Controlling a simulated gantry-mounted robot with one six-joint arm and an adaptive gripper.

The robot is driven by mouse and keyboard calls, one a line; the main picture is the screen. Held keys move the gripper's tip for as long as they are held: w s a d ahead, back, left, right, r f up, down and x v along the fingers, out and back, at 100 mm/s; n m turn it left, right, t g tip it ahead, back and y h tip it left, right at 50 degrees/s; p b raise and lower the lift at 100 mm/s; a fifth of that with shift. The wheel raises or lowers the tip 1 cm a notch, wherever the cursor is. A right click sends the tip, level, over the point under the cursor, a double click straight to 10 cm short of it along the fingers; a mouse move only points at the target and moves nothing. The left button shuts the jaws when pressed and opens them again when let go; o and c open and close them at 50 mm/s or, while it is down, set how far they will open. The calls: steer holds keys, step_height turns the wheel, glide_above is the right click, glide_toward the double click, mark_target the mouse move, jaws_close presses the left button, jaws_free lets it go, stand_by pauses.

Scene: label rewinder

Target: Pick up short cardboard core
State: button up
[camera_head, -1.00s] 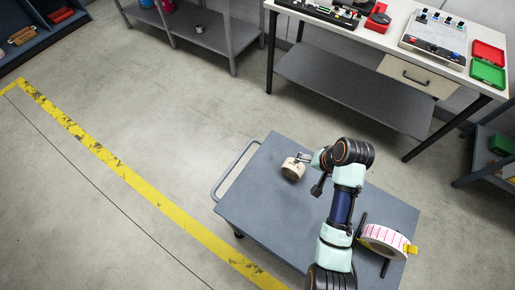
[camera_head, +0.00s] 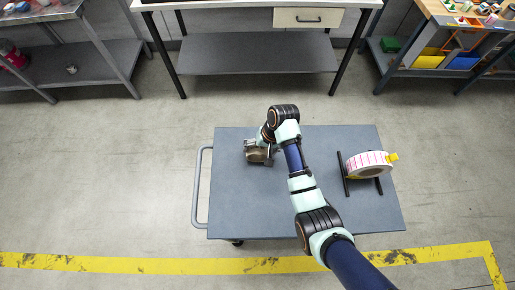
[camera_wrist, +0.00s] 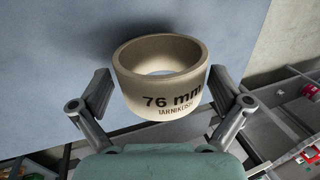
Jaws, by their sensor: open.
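The short cardboard core (camera_wrist: 160,82) is a tan ring marked "76 mm" in the wrist view. It stands on the blue-grey cart top. My gripper (camera_wrist: 162,95) is open, with one finger on each side of the core. Gaps show between the fingers and the core's wall, most clearly on the left. In the head view the core (camera_head: 259,156) is on the left part of the cart, partly hidden by my gripper (camera_head: 258,150).
The cart (camera_head: 240,205) has a handle (camera_head: 199,187) on its left side. A white label roll (camera_head: 368,164) with pink marks sits on a dark stand at the cart's right. A workbench (camera_head: 255,17) stands behind, with clear floor between.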

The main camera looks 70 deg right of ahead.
steer(key=shift+w+f, duration=0.2)
steer(key=shift+f, duration=0.3)
steer(key=c, duration=0.9)
steer(key=shift+r, duration=0.1)
step_height(320, 180, up, 20)
steer(key=p, duration=0.9)
